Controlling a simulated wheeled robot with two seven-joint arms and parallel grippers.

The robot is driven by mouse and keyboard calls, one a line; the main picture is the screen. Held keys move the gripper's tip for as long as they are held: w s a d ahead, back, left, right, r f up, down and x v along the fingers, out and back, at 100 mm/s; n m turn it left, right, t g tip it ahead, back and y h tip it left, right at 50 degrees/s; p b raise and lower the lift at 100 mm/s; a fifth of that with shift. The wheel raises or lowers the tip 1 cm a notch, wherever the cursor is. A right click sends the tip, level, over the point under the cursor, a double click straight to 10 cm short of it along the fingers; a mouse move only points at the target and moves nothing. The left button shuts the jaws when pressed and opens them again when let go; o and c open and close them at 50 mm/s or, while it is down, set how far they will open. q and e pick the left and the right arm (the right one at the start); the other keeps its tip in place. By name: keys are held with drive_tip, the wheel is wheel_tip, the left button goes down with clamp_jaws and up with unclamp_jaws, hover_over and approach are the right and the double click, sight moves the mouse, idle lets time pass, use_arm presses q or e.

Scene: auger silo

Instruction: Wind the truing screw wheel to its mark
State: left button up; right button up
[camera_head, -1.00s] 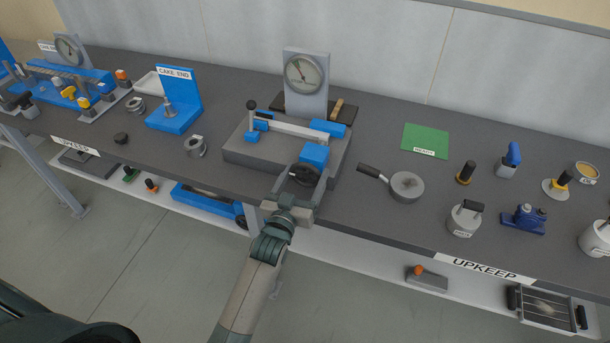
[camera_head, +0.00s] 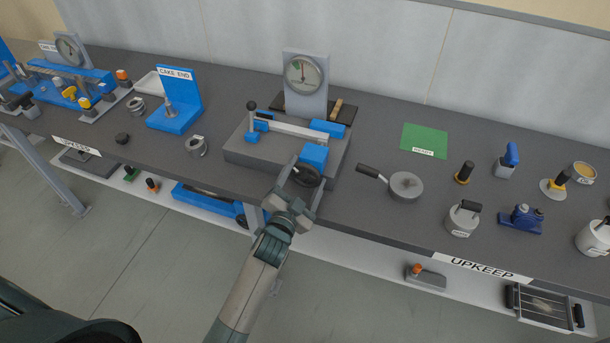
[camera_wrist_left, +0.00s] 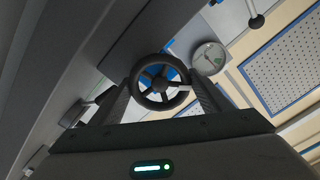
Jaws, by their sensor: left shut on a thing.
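The truing screw wheel (camera_head: 306,175) is a small black spoked handwheel on the front of a grey fixture (camera_head: 262,160) with blue blocks. It also shows in the left wrist view (camera_wrist_left: 162,84). My left gripper (camera_head: 302,177) has its fingers on opposite sides of the wheel rim and is shut on it, turned at a slant. A round dial gauge (camera_head: 303,73) on a grey upright stands behind the fixture; its needle points up, near a green patch. The dial also shows in the left wrist view (camera_wrist_left: 208,58). My right gripper is not in view.
Right of the fixture lies a round grey pan-like part (camera_head: 406,186) with a black handle. A green mat (camera_head: 425,141) is behind it. A blue CAKE END stand (camera_head: 175,103) is at left. Several small tools fill the bench's right end.

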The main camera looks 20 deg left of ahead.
use_arm(q)
drive_tip(key=m, duration=0.4)
drive_tip(key=shift+m, duration=0.3)
drive_tip(key=m, duration=0.4)
drive_tip(key=shift+m, duration=0.3)
drive_tip(key=m, duration=0.4)
drive_tip(key=shift+f+m, duration=0.1)
drive_tip(key=shift+m, duration=2.4)
drive_tip(key=o, duration=1)
drive_tip(key=shift+o, duration=0.2)
drive_tip(key=shift+s, duration=0.15)
